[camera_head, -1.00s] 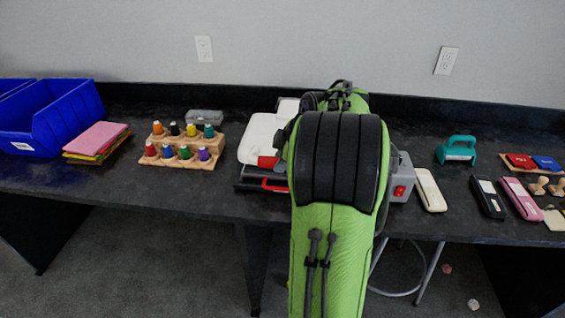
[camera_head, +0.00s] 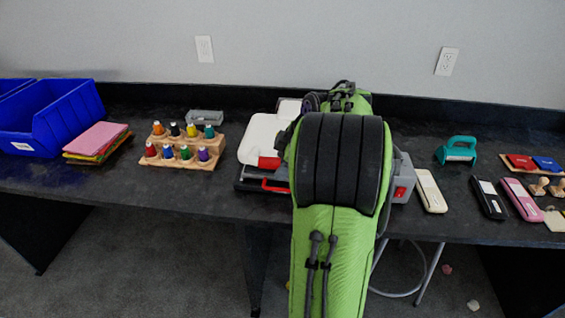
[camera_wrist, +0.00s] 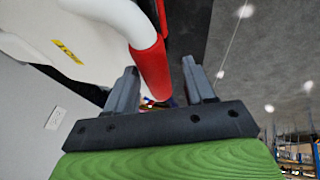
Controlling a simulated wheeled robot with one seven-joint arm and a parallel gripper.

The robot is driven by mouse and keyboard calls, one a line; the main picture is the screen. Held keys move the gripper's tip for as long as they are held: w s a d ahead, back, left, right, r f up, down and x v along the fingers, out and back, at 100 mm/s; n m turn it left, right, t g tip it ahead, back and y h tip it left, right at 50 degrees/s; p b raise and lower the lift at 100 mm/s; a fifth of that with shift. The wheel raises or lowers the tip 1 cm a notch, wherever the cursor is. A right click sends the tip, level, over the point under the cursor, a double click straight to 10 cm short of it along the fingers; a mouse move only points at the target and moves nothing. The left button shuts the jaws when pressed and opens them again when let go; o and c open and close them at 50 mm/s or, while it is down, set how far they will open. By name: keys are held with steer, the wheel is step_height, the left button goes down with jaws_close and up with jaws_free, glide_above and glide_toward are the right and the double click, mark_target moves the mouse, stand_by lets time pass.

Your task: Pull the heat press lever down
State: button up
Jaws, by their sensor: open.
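The heat press (camera_head: 258,140) is a white and grey machine on the black counter, mostly hidden behind my green arm in the head view. Its grey side with a red switch (camera_head: 400,191) shows right of the arm. In the wrist view the white lever with a red grip (camera_wrist: 150,66) comes down from the upper left. The grip's lower end is close to the space between my gripper's (camera_wrist: 163,84) two dark fingers, nearer the left one. The fingers are apart. I cannot tell whether either touches the grip. The head view hides my gripper.
On the counter (camera_head: 60,186), left of the press, are a wooden thread rack (camera_head: 180,163), coloured sheets (camera_head: 97,142) and a blue bin (camera_head: 60,118). A wall stands behind.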

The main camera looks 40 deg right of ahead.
steer(key=p+v, duration=0.5)
steer(key=v, duration=1)
steer(key=shift+p, duration=0.3)
steer(key=shift+w+f, duration=0.1)
